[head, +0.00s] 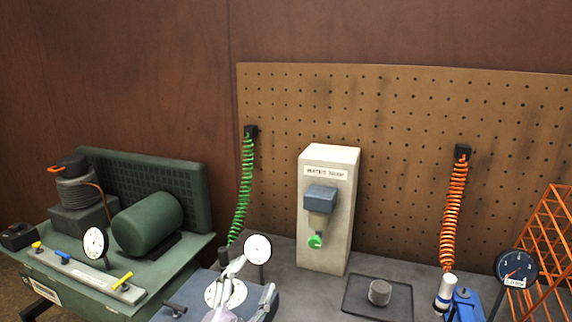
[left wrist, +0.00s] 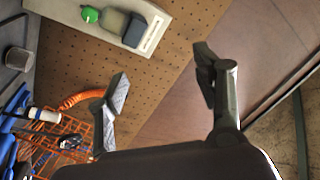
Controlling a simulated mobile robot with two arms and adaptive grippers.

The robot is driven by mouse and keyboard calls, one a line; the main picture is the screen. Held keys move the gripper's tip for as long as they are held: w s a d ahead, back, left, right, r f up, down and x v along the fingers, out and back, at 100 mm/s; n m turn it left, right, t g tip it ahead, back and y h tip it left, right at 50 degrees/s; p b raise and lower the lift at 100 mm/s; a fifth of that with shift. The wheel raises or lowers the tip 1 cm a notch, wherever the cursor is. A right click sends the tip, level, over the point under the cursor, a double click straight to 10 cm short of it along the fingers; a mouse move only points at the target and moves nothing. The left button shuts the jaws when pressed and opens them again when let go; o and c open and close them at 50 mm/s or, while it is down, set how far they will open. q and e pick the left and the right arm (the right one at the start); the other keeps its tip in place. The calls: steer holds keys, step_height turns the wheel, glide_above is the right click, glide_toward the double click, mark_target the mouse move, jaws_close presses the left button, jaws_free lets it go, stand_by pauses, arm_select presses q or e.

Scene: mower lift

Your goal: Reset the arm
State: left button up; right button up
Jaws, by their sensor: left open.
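My left gripper (head: 249,284) shows at the bottom of the head view, a little left of centre, in front of a grey-blue block with dials. In the left wrist view my left gripper (left wrist: 163,88) has its two dark fingers spread wide apart. Nothing is between them; behind them are the pegboard and the brown wall. Most of my left arm is below the edge of the head view. My right gripper is in neither view.
A pale water trap (head: 325,220) stands on the bench against the pegboard (head: 400,130). A green coiled hose (head: 242,190) and an orange coiled hose (head: 454,210) hang beside it. A green compressor (head: 148,223) is left; an orange rack (head: 553,255) is right.

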arm_select(q)
steer(key=s+a+f+n+g+y, duration=0.3)
steer(key=s+a+f+n, duration=0.15)
steer(key=f, duration=0.35)
steer(key=s+a+f+n+g+y, duration=0.35)
steer(key=a+f, duration=0.25)
steer(key=f, duration=0.2)
steer(key=s+a+f+n+g, duration=0.15)
steer(key=s+f+g, duration=0.35)
steer(key=s, duration=0.6)
steer(key=s+a+f+n+g, duration=0.15)
steer(key=s+f+g, duration=0.4)
steer(key=s, duration=0.55)
steer(key=s+f+x, duration=0.1)
steer(key=s+x, duration=0.1)
steer(key=x, duration=1)
steer(key=s+x, duration=0.3)
steer(key=x, duration=0.9)
steer(key=s+a+f+g, duration=0.1)
steer(key=s+a+f, duration=0.2)
steer(key=s+f, duration=1.4)
steer(key=shift+s+f+m, duration=0.3)
steer(key=shift+f, duration=0.25)
